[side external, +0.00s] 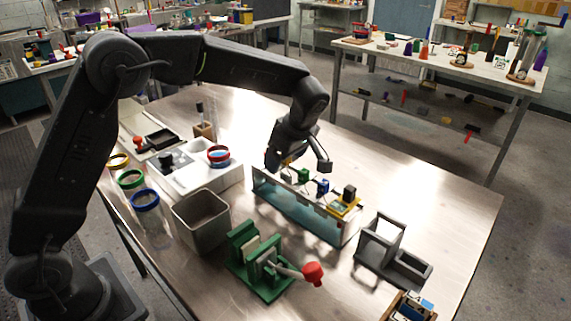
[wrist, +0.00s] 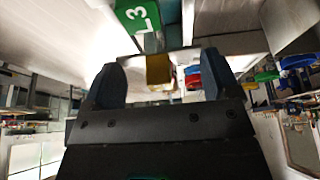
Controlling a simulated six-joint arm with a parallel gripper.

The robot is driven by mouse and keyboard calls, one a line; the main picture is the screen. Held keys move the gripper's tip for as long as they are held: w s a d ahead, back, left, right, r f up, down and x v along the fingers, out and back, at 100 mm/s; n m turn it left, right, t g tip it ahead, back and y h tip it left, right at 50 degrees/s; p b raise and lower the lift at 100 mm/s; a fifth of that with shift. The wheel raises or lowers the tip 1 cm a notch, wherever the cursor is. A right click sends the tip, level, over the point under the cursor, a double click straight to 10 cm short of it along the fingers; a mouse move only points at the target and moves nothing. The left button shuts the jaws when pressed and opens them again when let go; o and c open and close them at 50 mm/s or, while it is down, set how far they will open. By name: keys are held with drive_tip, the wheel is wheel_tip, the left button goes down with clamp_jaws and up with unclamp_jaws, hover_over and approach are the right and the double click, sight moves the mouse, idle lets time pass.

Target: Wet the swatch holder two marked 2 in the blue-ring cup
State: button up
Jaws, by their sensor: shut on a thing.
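My gripper (side external: 297,165) is above the left end of a long clear rack (side external: 300,212), shut on a small yellow-brown holder (wrist: 159,69). No mark can be read on it, so I cannot tell whether it is holder two. The blue-ring cup (side external: 147,200) stands at the table's left edge, apart from my gripper.
Green-ring (side external: 131,180) and yellow-ring (side external: 118,161) cups stand behind the blue-ring cup. A grey bucket (side external: 201,220), a green press with a red knob (side external: 262,265) and a grey stand (side external: 385,250) take up the front.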

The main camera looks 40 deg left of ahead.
drive_tip(key=r, duration=0.7)
drive_tip(key=shift+s+a+r, duration=0.1)
drive_tip(key=shift+a+r, duration=0.15)
drive_tip(key=s+a+r+n, duration=0.2)
drive_tip(key=s+a+r, duration=0.1)
drive_tip(key=s+a, duration=0.5)
drive_tip(key=s+a+f+n+g, duration=0.1)
drive_tip(key=s+a, duration=0.3)
drive_tip(key=s, duration=0.5)
drive_tip(key=s+a+f+n, duration=0.1)
drive_tip(key=s+a, duration=0.3)
drive_tip(key=s, duration=0.6)
drive_tip(key=shift+s+a+n+g, duration=0.25)
drive_tip(key=shift+a+n+g, duration=0.05)
drive_tip(key=shift+g, duration=0.1)
drive_tip(key=shift+f, duration=0.1)
drive_tip(key=shift+f, duration=5.5)
drive_tip(key=shift+r, duration=0.1)
